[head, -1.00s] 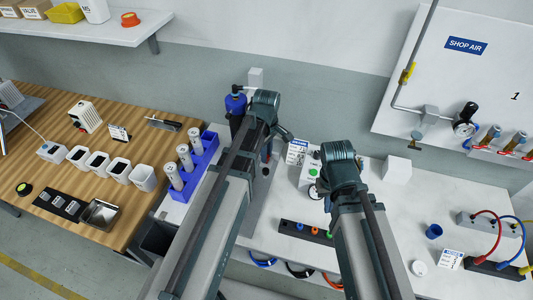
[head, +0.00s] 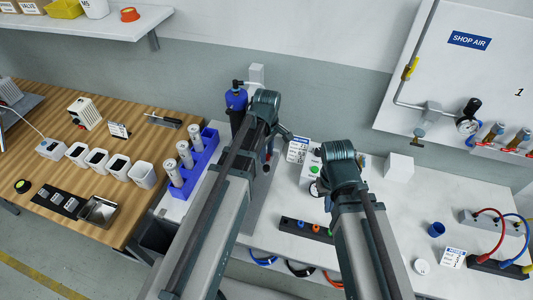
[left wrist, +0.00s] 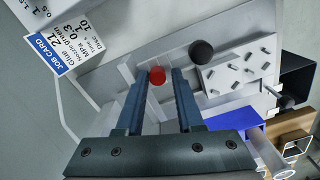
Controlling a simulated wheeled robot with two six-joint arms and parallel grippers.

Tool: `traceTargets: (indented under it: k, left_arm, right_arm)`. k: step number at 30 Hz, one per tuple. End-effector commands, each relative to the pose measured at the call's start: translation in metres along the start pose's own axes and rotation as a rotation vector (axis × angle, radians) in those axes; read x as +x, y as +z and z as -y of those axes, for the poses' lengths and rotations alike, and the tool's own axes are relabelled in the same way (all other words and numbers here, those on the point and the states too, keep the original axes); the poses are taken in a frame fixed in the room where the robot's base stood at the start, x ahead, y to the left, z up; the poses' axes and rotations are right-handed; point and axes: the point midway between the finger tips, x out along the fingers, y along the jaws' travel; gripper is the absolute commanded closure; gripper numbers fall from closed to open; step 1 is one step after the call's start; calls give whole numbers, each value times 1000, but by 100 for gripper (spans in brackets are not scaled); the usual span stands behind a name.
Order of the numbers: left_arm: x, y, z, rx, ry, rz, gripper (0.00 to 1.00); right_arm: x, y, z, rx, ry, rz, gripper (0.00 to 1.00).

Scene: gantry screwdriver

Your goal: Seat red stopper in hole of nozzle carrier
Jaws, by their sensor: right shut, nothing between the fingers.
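In the left wrist view, the red stopper (left wrist: 157,77) shows as a small round disc between the fingertips of my left gripper (left wrist: 160,84). Narrow gaps seem to show beside it, and I cannot tell whether the fingers touch it. A pale plate (left wrist: 236,82) with several metal pins lies just right of the fingers; it may be the nozzle carrier, and I see no clear hole. A black round cap (left wrist: 201,53) is at its upper left. My right gripper (head: 341,168) is over the white bench in the head view, with its fingers mostly hidden behind its wrist.
A job card (left wrist: 62,45) is at upper left in the left wrist view. A blue rack (head: 201,164) with grey cylinders stands left of my left arm. A black strip (head: 306,230) with coloured plugs lies between my arms. A blue cup (head: 436,229) stands to the right.

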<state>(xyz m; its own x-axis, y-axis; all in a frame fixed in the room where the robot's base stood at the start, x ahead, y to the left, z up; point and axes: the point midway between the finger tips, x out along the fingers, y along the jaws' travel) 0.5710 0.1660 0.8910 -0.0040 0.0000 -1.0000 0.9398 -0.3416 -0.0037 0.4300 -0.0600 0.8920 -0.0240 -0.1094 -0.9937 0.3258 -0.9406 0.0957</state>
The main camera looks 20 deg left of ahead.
Motion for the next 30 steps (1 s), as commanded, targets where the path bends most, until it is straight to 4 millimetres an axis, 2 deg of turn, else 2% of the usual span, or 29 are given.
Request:
traceTargets:
  k: [1, 8, 14, 30]
  left_arm:
    - [-1, -1, -5, 1, 10, -2, 42]
    - [-4, -1, -5, 1, 10, -2, 42]
    - [-19, -1, -5, 1, 10, -2, 42]
    - [-97, -1, -1, 0, 3, 0, 42]
  right_arm:
    - [-1, 0, 0, 0, 0, 0, 100]
    - [-4, 0, 0, 0, 0, 0, 100]
    - [-19, 1, -2, 0, 0, 0, 100]
    - [-96, 6, -9, 0, 0, 0, 100]
